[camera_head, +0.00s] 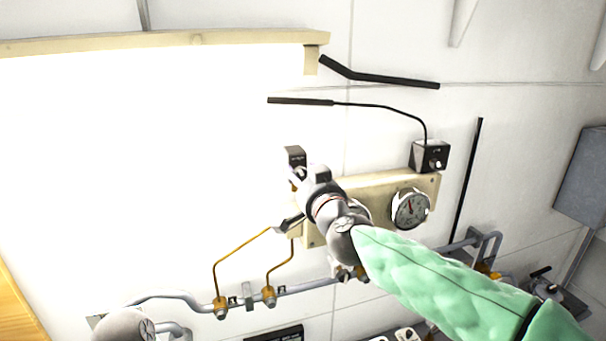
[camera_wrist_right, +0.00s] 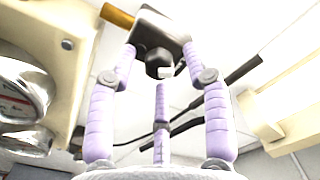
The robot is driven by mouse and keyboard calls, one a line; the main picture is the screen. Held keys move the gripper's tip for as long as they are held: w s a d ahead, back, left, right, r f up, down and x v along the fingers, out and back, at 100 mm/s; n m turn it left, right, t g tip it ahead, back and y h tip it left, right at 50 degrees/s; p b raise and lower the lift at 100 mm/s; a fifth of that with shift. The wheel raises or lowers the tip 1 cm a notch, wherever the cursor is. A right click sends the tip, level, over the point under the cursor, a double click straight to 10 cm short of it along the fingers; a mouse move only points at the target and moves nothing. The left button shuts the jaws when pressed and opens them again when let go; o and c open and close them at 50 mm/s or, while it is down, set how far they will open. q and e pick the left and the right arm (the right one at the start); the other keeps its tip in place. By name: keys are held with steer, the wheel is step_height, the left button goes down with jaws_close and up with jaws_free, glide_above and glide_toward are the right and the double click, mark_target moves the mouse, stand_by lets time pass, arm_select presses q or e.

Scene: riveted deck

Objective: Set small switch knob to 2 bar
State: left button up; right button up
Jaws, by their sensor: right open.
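A dark switch box (camera_wrist_right: 158,30) with a black knob (camera_wrist_right: 158,64) and a white mark shows ahead of my right gripper (camera_wrist_right: 160,84) in the right wrist view. The purple fingers are open around the knob's line, with no visible hold on it. In the head view the gripper (camera_head: 298,182) is largely hidden by its own wrist, just below a dark box (camera_head: 295,156). A second dark box (camera_head: 430,156) with a small knob sits at the panel's upper right. The scale marks are too small to read. My left gripper is not in view.
A beige panel (camera_head: 378,192) carries a round gauge (camera_head: 410,208) right of my right wrist. Grey pipes (camera_head: 325,284) with orange tubes (camera_head: 216,268) run below. Black rods (camera_head: 385,79) and a cable lie above on the white wall. A bright white area fills the left.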

steer(key=shift+w+a, duration=0.15)
steer(key=shift+w, duration=0.35)
